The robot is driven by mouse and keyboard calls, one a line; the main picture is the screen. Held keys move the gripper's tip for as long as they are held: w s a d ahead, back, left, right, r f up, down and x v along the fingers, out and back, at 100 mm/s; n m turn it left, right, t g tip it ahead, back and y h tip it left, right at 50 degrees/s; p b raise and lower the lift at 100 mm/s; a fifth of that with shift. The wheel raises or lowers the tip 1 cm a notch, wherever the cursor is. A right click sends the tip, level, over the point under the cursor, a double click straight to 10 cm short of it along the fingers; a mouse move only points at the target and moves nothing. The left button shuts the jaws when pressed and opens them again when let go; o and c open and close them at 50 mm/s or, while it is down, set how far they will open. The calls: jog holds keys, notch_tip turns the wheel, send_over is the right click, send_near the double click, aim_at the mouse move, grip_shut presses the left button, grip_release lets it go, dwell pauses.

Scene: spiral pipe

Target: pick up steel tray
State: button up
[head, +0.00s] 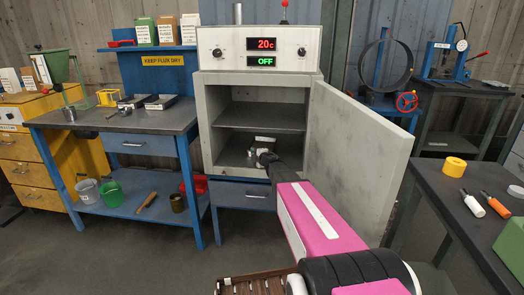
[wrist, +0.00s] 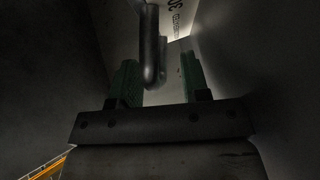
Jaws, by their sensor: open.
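My gripper (head: 262,153) is inside the open oven cabinet, in its lower compartment. In the wrist view my gripper (wrist: 159,72) is open, with one green finger on each side of a dark bent handle (wrist: 151,45). The handle runs between the fingers; I cannot tell whether either touches it. Behind it is a pale surface (wrist: 172,18) with dark lettering. In the head view a small light grey piece (head: 265,140) shows at my fingertips, perhaps part of the steel tray. My arm and gripper hide most of it.
The oven (head: 258,48) reads 20c and OFF. Its door (head: 352,160) stands wide open, close to the right of my arm. A shelf (head: 262,116) lies above my gripper. The left bench (head: 115,121) holds dark shallow pans (head: 160,102). A right bench (head: 445,205) carries tools.

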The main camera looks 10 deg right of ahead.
grip_shut()
jog(key=shift+r, duration=0.1)
